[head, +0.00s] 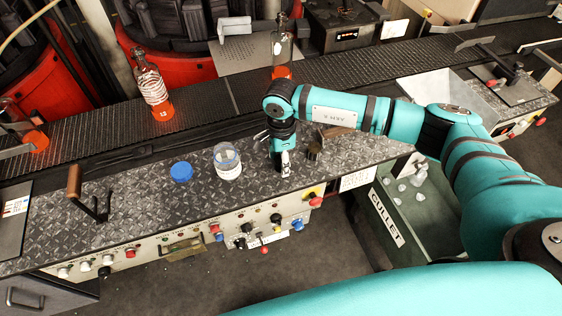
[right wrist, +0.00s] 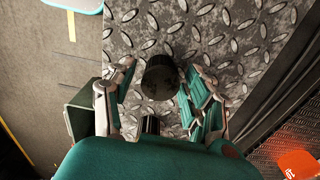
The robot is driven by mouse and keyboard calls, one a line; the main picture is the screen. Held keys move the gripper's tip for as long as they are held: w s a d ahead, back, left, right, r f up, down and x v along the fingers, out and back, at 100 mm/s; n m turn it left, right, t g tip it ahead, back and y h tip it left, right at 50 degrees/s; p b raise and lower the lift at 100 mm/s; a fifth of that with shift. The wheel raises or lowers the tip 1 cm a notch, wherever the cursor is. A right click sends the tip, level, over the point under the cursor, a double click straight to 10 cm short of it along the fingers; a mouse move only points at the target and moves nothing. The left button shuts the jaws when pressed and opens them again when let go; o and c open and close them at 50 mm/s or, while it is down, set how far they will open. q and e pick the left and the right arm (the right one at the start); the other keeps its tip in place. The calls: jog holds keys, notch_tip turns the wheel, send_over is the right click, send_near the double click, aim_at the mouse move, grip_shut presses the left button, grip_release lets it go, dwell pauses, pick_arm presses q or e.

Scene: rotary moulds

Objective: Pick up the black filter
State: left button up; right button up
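The black filter (right wrist: 160,77) is a short dark cylinder on the patterned metal bench top. In the right wrist view it sits between the two fingers of my right gripper (right wrist: 158,90), with a narrow gap seeming to show on each side. The fingers look open. In the head view my right gripper (head: 283,162) points down close to the bench top, right of the glass jar. I cannot make out the filter clearly there; the gripper seems to hide it. My left gripper is not in view.
A glass jar (head: 227,162) and a blue lid (head: 181,172) stand left of my right gripper. A small dark olive object (head: 315,146) is just right of it. Bottles (head: 152,85) stand on the conveyor behind. Controls line the bench's front, and a cullet bin (head: 400,225) is at right.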

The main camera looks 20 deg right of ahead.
grip_shut()
